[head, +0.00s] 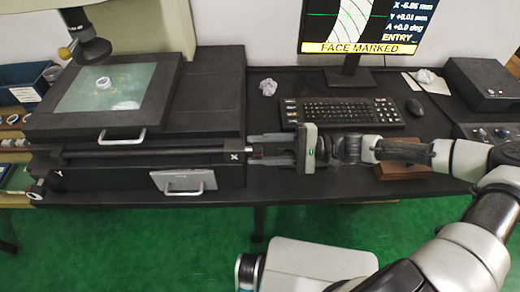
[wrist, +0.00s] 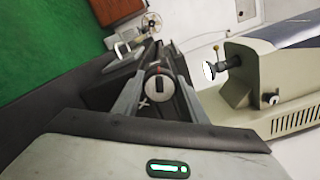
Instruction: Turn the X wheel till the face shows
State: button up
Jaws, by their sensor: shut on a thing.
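The X wheel (wrist: 159,84) is a small round knob with a pale face and a dark bar, beside a white X mark in the wrist view. My gripper (wrist: 160,80) is shut on it, one finger on each side. In the head view my gripper (head: 258,150) reaches in from the right at the stage's X end; its fingers largely hide the wheel there. The screen (head: 370,22) shows a pale hatched curved band beside green cross lines, X about -6.86 mm, Y +0.01 mm, and a yellow bar reading FACE MARKED. A pale ring (head: 103,83) lies on the glass stage (head: 75,101).
A keyboard (head: 340,111) and mouse (head: 414,107) lie behind my arm. A brown wooden block (head: 400,172) is under my forearm. A lens column (head: 90,48) hangs over the stage. A grey box (head: 483,84) stands at right.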

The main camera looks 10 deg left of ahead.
jog(key=shift+n, duration=0.5)
dwell(0.3)
jog(key=o, duration=1.1)
jog(key=shift+c, duration=0.2)
jog(key=shift+d, duration=0.15)
jog(key=v, duration=1.7)
jog(key=shift+w, duration=0.15)
jog(key=shift+d, duration=0.1)
